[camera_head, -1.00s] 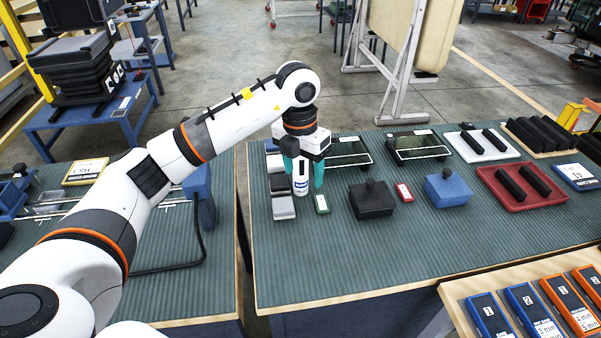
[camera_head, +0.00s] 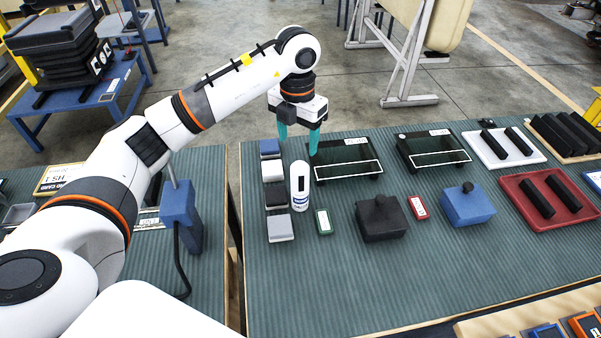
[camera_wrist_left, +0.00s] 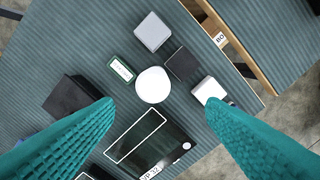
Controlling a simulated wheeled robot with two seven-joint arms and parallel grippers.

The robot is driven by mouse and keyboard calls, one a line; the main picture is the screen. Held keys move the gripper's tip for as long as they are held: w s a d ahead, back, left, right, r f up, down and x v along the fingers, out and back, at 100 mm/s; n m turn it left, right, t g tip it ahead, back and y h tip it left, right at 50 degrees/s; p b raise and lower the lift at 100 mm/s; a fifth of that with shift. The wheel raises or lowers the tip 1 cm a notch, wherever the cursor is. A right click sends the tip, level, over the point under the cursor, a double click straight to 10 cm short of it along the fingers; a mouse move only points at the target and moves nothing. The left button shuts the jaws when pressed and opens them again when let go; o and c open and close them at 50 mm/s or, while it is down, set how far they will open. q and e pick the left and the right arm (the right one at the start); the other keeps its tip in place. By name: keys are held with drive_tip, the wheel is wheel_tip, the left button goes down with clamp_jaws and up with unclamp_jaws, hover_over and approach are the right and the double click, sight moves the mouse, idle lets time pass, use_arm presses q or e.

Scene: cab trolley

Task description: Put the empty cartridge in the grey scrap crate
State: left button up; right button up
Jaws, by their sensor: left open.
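A white upright cylinder (camera_head: 299,190) with a dark window and a blue mark near its base stands on the ribbed green mat, beside a row of small blocks. From above it is a white disc in the left wrist view (camera_wrist_left: 153,85). I cannot tell whether it is the empty cartridge. My left gripper (camera_head: 298,137) is open and empty, above and behind the cylinder; its teal fingers frame the lower corners of the wrist view (camera_wrist_left: 157,106). No crate is clearly identifiable as the grey scrap crate; dark stacked crates (camera_head: 60,62) stand at the upper left. My right gripper is out of view.
Near the cylinder are a green-framed tag (camera_head: 323,222), a black box (camera_head: 381,220) and a grey block (camera_head: 280,228). Dark glass-like trays (camera_head: 345,158) lie behind. A blue box (camera_head: 467,206) and red tray (camera_head: 546,212) are at right. The front of the mat is clear.

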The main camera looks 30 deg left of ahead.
sight(300, 166)
use_arm(q)
drive_tip(key=f, duration=0.2)
drive_tip(key=f+p, duration=0.1)
drive_tip(key=s+f, duration=0.1)
drive_tip(key=f, duration=0.1)
drive_tip(key=shift+d+f, duration=0.25)
drive_tip(key=shift+f, duration=0.05)
drive_tip(key=shift+w+f+p, duration=0.15)
drive_tip(key=shift+f+p, duration=0.15)
drive_tip(key=shift+f, duration=0.35)
drive_tip(key=f, duration=0.1)
drive_tip(key=f+p, duration=0.1)
drive_tip(key=f, duration=0.1)
drive_tip(key=shift+d+f+p, duration=0.25)
drive_tip(key=shift+p, duration=0.1)
drive_tip(key=shift+w+a+f, duration=0.1)
drive_tip(key=shift+f, duration=0.35)
drive_tip(key=shift+r, duration=0.1)
drive_tip(key=c, duration=1.3)
